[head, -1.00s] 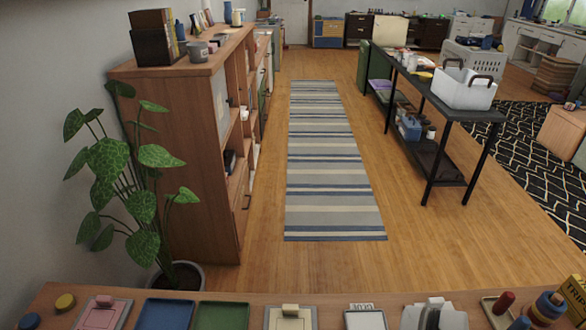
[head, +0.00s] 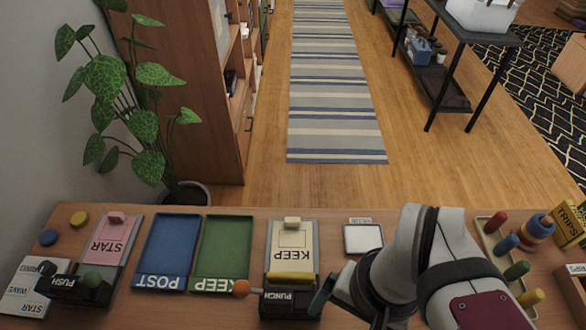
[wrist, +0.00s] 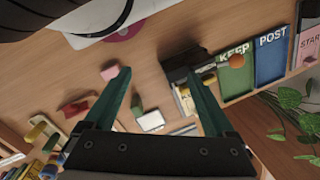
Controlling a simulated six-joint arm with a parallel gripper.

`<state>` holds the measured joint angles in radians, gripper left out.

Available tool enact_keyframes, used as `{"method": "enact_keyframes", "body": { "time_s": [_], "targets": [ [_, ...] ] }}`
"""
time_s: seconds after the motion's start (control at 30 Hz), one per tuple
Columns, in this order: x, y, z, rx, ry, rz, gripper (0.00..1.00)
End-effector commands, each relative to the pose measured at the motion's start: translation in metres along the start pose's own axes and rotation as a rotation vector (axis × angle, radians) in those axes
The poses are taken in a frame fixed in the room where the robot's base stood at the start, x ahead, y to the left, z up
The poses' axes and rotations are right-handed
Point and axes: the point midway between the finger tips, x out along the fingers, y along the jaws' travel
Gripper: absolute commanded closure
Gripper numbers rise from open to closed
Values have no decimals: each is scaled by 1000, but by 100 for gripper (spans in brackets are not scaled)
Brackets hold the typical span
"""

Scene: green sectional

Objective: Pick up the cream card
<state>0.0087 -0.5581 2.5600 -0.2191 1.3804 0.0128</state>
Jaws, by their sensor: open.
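The cream card (head: 292,236), printed KEEP, lies on a grey-based punch with a black PUNCH front (head: 290,300) on the desk. A yellow bar (head: 291,277) crosses the card's near end, and a small cream block (head: 292,222) sits at its far end. My gripper (head: 322,292) is beside the punch on its right, apart from the card; only part of its green fingers shows in the head view. In the wrist view my gripper (wrist: 158,78) is open and empty, with the cream card (wrist: 185,98) partly hidden behind the right finger.
A green KEEP tray (head: 222,250) and a blue POST tray (head: 167,250) lie left of the punch. A punch lever with an orange knob (head: 241,287) sticks out left. A pink STAR card (head: 112,240) is further left. A white pad (head: 363,240) and a peg tray (head: 483,228) are right.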

Motion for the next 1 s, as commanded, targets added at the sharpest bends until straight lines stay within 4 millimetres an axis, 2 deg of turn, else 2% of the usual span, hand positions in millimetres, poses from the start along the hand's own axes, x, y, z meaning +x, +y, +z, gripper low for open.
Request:
{"method": "enact_keyframes", "body": {
  "time_s": [0.03,0.13,0.17,0.4,0.47,0.57,0.63,0.7,0.8,0.9,1.0],
  "targets": [
    [0,0,0,0,0,0,22],
    [0,0,0,0,0,0,40],
    [0,0,0,0,0,0,43],
    [0,0,0,2,0,0,43],
    [-4,-5,-8,34,0,6,43],
    [-17,-35,-50,213,8,36,43],
    [-19,-71,-93,405,31,61,43],
    [-10,-111,-133,599,62,77,43],
    [15,-162,-175,837,107,82,43],
    [39,-194,-198,998,138,77,43],
    [53,-208,-207,1072,153,70,43]
  ]
}}
